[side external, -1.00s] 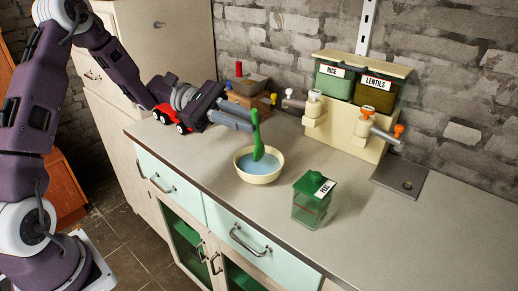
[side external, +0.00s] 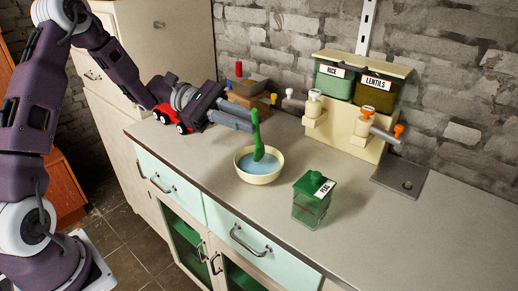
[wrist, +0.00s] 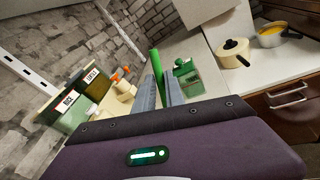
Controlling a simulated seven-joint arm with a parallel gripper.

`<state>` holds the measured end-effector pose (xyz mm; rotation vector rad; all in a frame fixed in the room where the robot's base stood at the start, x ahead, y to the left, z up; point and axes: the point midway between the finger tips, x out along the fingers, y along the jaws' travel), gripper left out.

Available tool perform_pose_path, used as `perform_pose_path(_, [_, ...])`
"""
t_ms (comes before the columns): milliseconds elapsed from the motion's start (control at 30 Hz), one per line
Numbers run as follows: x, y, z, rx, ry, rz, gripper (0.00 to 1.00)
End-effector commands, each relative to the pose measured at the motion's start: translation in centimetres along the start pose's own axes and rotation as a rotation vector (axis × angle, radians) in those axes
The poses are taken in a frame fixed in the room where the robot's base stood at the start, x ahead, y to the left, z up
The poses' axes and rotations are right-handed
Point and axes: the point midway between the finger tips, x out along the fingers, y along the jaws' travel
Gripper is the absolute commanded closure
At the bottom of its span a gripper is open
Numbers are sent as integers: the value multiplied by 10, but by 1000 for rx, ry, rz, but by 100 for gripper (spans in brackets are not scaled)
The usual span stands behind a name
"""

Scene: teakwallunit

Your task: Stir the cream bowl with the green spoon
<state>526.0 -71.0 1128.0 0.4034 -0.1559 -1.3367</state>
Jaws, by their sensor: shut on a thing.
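The cream bowl (side external: 259,176) stands on the counter with bluish liquid in it. The green spoon (side external: 257,136) is nearly upright, its lower end in the bowl at the liquid. My gripper (side external: 252,124) is above the bowl's back-left side and is shut on the upper part of the spoon's handle. In the wrist view the green handle (wrist: 156,64) rises between the grey fingers (wrist: 159,88). The bowl is hidden in the wrist view.
A green PEAS jar (side external: 312,199) stands right of the bowl, near the counter's front. The RICE and LENTILS dispenser (side external: 350,125) stands behind, by the brick wall. A grey plate (side external: 401,181) lies at right. Counter space at the front right (side external: 400,240) is clear.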

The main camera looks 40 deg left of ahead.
Motion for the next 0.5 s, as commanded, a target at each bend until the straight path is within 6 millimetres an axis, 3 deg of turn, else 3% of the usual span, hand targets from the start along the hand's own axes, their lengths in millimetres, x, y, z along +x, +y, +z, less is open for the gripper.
perform_pose_path(267, [0, 0, 3, 1, 0, 0, 100])
perform_pose_path(500, [0, 0, 27, 2, 1, 0, 100])
